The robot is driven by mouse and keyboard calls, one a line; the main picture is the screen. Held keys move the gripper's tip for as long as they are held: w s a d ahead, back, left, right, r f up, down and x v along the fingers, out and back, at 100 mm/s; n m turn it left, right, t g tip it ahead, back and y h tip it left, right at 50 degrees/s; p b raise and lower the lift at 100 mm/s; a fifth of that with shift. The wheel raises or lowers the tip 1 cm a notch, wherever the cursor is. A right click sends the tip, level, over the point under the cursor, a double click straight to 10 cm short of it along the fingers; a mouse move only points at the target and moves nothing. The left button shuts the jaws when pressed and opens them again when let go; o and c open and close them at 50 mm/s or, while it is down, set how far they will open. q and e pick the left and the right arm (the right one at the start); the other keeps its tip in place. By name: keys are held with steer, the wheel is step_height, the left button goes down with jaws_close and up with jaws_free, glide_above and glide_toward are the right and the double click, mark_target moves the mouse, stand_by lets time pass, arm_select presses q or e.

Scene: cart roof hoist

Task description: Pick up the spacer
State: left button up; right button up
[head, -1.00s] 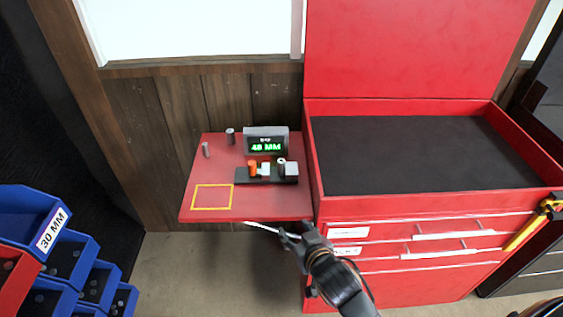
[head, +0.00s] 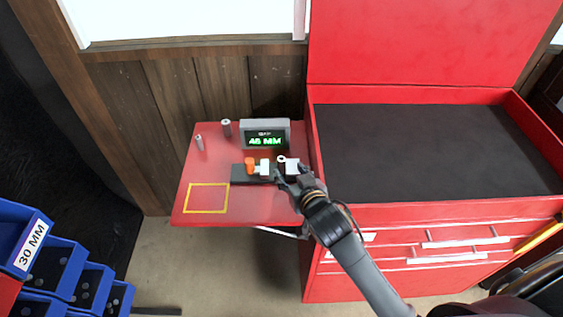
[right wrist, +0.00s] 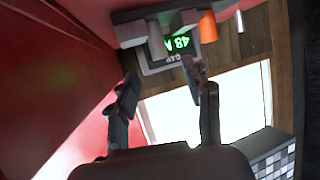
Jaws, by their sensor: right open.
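Two small grey cylinders, likely spacers, stand apart at the back left of the red side shelf: a shorter one (head: 199,143) and a thicker one (head: 226,128). A third round grey top (head: 281,160) shows at the dark gauge fixture (head: 238,174), between a white block and a paler block. I cannot tell which is the task's spacer. My right gripper (head: 284,177) is open at the fixture's right end, close to the pale block, which it partly covers. In the right wrist view its open fingers (right wrist: 162,82) show with nothing clearly between them. My left gripper is out of view.
A gauge display (head: 265,137) with green digits stands behind the fixture, which has an orange knob (head: 249,163). A yellow square outline (head: 208,198) marks bare shelf at front left. The red cart (head: 430,213) stands at right. Blue bins (head: 67,262) are at lower left.

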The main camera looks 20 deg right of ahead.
mark_target(283, 163)
steer(key=x, duration=0.2)
steer(key=shift+w+f, duration=0.15)
steer(key=shift+w, duration=0.05)
steer(key=shift+w+f, duration=0.2)
steer(key=shift+w, duration=0.35)
steer(key=x, duration=0.5)
steer(key=shift+s+p, duration=0.1)
steer(key=shift+p, duration=0.3)
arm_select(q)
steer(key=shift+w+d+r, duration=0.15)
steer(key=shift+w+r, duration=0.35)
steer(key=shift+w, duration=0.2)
arm_select(e)
steer(key=shift+s, duration=0.1)
steer(key=shift+c, duration=1.3)
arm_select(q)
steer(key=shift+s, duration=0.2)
arm_select(e)
jaws_close()
